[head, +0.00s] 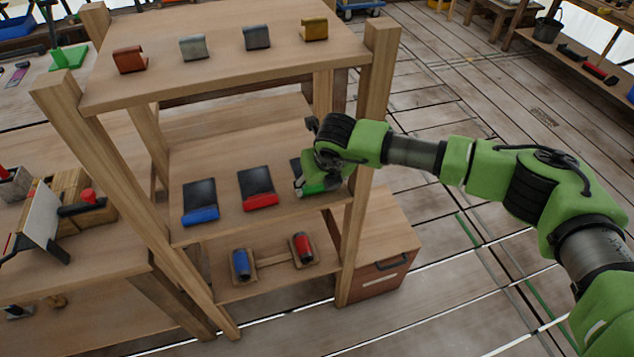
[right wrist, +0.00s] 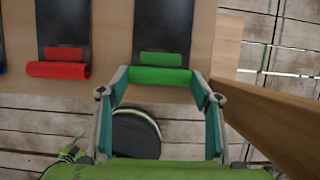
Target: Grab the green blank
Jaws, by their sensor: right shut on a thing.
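The green blank (head: 316,189) is a dark flat plate with a green front edge, on the middle shelf at its right end. My right gripper (head: 307,187) reaches it from the right and hides much of it in the head view. In the right wrist view, my right gripper's fingers (right wrist: 160,86) are closed on the two ends of the green front roll (right wrist: 160,76). The dark plate behind it still lies along the shelf. My left gripper is not in view.
A red-edged blank (head: 258,190) and a blue-edged blank (head: 201,203) lie left of it. The shelf's right post (head: 366,150) stands close to my right gripper. Several curled pieces sit on the top shelf (head: 215,85). Blue and red rolls rest below.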

